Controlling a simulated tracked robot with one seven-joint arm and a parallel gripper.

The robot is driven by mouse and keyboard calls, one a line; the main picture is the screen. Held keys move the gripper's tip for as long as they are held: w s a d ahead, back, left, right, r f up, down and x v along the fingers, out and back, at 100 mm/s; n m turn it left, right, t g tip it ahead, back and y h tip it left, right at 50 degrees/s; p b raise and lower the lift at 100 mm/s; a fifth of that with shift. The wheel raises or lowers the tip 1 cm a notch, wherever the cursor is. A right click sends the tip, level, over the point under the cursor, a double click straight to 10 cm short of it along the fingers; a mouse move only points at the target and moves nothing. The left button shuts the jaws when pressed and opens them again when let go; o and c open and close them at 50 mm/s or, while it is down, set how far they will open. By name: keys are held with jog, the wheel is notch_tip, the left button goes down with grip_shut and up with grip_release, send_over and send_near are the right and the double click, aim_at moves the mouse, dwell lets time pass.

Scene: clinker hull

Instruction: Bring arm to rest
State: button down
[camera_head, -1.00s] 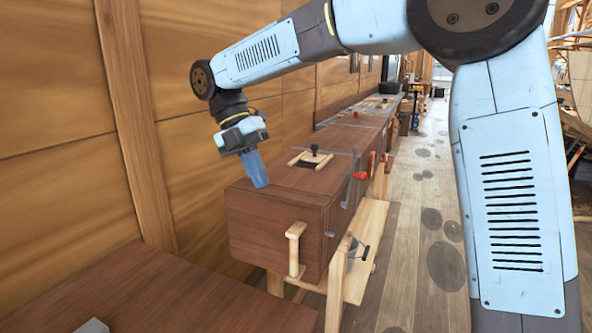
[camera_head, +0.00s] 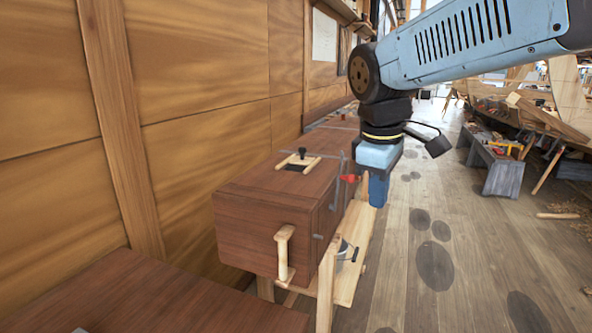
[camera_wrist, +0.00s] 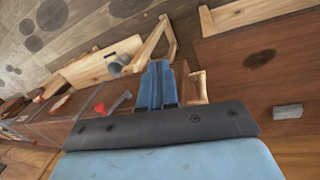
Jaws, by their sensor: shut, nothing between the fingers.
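My gripper (camera_head: 377,190) points down from my pale blue arm, to the right of the long brown wooden chest and over the aisle side in the head view. Its blue fingers are together and hold nothing. In the wrist view my gripper (camera_wrist: 157,82) shows with its two blue fingers side by side and closed. No object is in contact with it that I can make out.
The brown chest (camera_head: 262,217) has a wooden handle (camera_head: 284,252) and a red knob (camera_head: 349,178). A brown tabletop (camera_head: 160,295) is at the near left. The plank floor (camera_head: 450,300) is mostly clear. A grey bench (camera_head: 497,165) with tools stands at the right.

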jog(key=s+d+f+m+t+y, duration=0.1)
jog(key=s+d+f+m+t, duration=0.2)
jog(key=s+d+m, duration=0.4)
jog(key=shift+d+f+m+t, duration=0.25)
jog(key=shift+d+m, duration=0.75)
jog(key=shift+m, duration=1)
